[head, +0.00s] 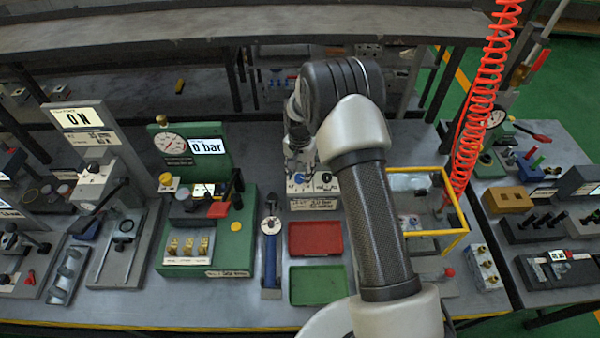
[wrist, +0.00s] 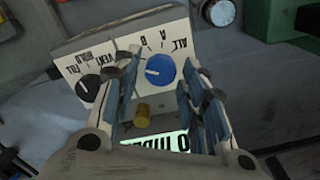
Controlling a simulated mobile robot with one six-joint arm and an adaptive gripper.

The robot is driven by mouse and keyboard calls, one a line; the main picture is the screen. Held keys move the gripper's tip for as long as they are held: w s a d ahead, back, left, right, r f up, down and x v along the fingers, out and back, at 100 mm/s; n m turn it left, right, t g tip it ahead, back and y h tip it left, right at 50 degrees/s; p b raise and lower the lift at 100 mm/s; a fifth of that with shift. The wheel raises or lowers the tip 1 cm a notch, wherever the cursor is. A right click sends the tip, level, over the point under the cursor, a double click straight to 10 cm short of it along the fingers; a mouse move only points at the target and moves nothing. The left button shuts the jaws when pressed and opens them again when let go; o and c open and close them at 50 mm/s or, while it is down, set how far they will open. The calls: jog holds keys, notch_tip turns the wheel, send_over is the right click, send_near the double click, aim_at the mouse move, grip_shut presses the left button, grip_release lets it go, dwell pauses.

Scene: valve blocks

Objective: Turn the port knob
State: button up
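A sloped white panel (wrist: 110,50) carries a blue knob (wrist: 160,71) with a white pointer mark and the letters A, B and ALL around it. A black knob (wrist: 89,88) beside it is marked FILL, HOLD and VENT. The lettering is upside down in the wrist view. My gripper (wrist: 161,78) is open, with a finger on each side of the blue knob in the picture. I cannot tell whether either finger touches it. In the head view the blue knob (head: 299,179) shows on the panel, just below my gripper (head: 299,160).
A small yellow knob (wrist: 142,112) and a lit display (wrist: 170,142) lie between my fingers' bases in the picture. A red tray (head: 315,239) and a green tray (head: 318,285) lie in front of the panel. A yellow-framed case (head: 460,210) stands to the right, a gauge station (head: 207,150) to the left.

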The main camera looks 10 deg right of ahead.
aim_at(300, 176)
jog(key=shift+o, duration=0.6)
jog(key=shift+r, duration=0.15)
notch_tip(300, 176, up, 12)
dwell(0.5)
